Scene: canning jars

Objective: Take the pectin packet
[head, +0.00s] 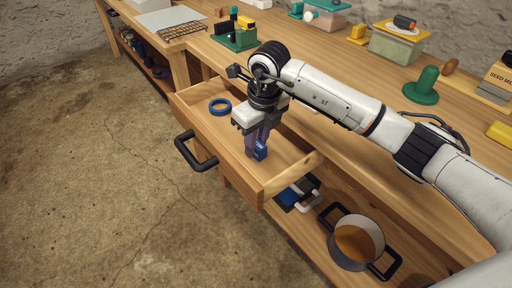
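A wooden drawer (285,185) is pulled open below the bench top. A small blue item with pale marks, which looks like the pectin packet (262,150), is inside it toward its right end. My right gripper (257,150) points down into the drawer with its fingertips at the packet. The fingers overlap the packet in the picture, and I cannot tell whether they are closed on it. A blue ring (220,106) lies in the drawer to the left of the gripper. My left gripper is not in view.
The drawer has a black handle (196,151) on its front. A pot (356,243) with orange-brown contents stands on the lower shelf. A green funnel-like object (422,86), a clear green box (396,46) and a wire rack (182,31) are on the bench.

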